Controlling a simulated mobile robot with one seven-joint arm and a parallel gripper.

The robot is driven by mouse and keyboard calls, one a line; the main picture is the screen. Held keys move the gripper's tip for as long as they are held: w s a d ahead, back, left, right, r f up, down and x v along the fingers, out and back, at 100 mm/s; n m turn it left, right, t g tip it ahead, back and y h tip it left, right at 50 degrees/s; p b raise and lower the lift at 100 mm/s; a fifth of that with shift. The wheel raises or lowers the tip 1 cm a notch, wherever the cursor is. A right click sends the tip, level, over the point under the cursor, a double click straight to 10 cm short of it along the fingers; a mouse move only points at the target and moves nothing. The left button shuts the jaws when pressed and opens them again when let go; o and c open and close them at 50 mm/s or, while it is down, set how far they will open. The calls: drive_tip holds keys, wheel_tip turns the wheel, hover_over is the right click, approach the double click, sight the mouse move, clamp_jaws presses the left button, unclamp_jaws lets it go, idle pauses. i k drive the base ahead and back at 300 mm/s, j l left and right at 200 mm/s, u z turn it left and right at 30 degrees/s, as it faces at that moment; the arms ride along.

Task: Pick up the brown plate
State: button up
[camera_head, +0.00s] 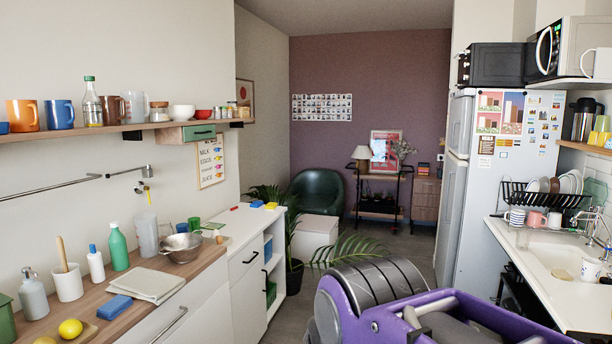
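Several plates stand on edge in the black dish rack (545,198) on the right counter. Most look white; one darker disc (554,186) among them may be the brown plate, but it is too small to be sure. No other brown plate can be made out. My purple and grey arm (400,308) fills the lower right foreground, well short of the rack in the picture. My gripper's fingers are not in view.
The right counter (540,262) has a sink and cups; a white fridge (468,190) stands behind it. The left wooden counter (135,277) holds bottles, a colander and lemons. A potted plant (295,260) stands beyond. A strip of floor between the counters is clear.

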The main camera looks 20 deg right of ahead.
sight(555, 187)
drive_tip(key=z, duration=0.9)
drive_tip(key=i+z, duration=0.1)
drive_tip(key=z, duration=0.3)
drive_tip(key=i+z, duration=0.1)
drive_tip(key=z, duration=0.25)
drive_tip(key=j+z, duration=0.15)
drive_tip(key=z, duration=0.25)
drive_tip(key=i+j+u, duration=0.15)
drive_tip(key=i+u, duration=0.9)
drive_tip(key=i+j+u, duration=0.1)
drive_tip(key=i+u, duration=0.15)
drive_tip(key=i, duration=0.75)
drive_tip(key=i+z, duration=0.3)
drive_tip(key=i, duration=0.25)
drive_tip(key=i+z, duration=0.3)
drive_tip(key=i, duration=0.25)
drive_tip(key=i+z, duration=0.25)
drive_tip(key=i, duration=0.25)
drive_tip(key=i+j+z, duration=0.15)
drive_tip(key=i+z, duration=0.15)
drive_tip(key=i, duration=0.2)
drive_tip(key=i+z, duration=0.2)
drive_tip(key=z, duration=0.2)
drive_tip(key=i+z, duration=0.15)
drive_tip(key=z, duration=0.2)
drive_tip(key=i+j+z, duration=0.15)
drive_tip(key=z, duration=0.25)
